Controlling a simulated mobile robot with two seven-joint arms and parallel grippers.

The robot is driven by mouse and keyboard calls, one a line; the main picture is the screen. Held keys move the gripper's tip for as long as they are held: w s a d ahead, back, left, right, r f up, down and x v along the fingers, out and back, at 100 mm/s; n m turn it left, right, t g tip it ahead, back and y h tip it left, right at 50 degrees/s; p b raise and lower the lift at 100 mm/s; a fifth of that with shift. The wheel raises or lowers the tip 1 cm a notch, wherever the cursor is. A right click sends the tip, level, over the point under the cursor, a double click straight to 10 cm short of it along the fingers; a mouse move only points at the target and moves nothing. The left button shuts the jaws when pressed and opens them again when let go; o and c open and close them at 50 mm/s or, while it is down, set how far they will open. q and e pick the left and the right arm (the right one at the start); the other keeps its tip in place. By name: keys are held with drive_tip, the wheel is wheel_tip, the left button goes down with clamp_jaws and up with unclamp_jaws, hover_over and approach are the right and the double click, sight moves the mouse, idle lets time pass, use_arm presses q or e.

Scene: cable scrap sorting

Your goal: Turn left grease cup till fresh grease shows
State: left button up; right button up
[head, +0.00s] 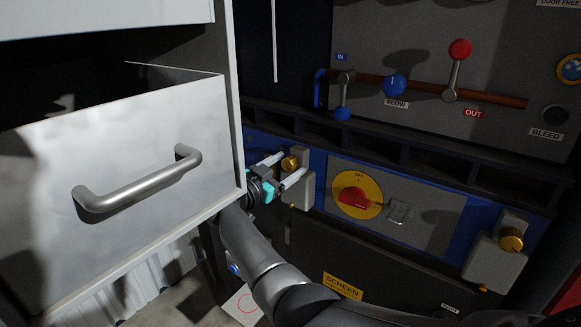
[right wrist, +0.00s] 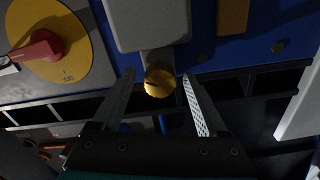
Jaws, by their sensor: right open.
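The left grease cup (head: 290,163) is a round brass knob on a pale grey bearing block (head: 303,190) on the blue rail. My right gripper (head: 286,168) is open at this cup, one finger on either side. In the right wrist view the brass cup (right wrist: 159,83) sits between the open fingertips (right wrist: 159,75), with a visible gap on both sides. A dark mark crosses the cup's face. I cannot make out fresh grease at the left block. A second brass cup (head: 510,239) is on the right block (head: 495,262). My left gripper is not in view.
An open white drawer (head: 120,190) with a metal handle (head: 140,182) stands close left of my right arm. A red rotary switch (head: 354,197) on a yellow disc is right of the left cup. Levers (head: 455,70) and a dark ledge (head: 400,148) are above.

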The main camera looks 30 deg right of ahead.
drive_tip(key=shift+a, duration=0.1)
drive_tip(key=shift+c, duration=0.2)
clamp_jaws()
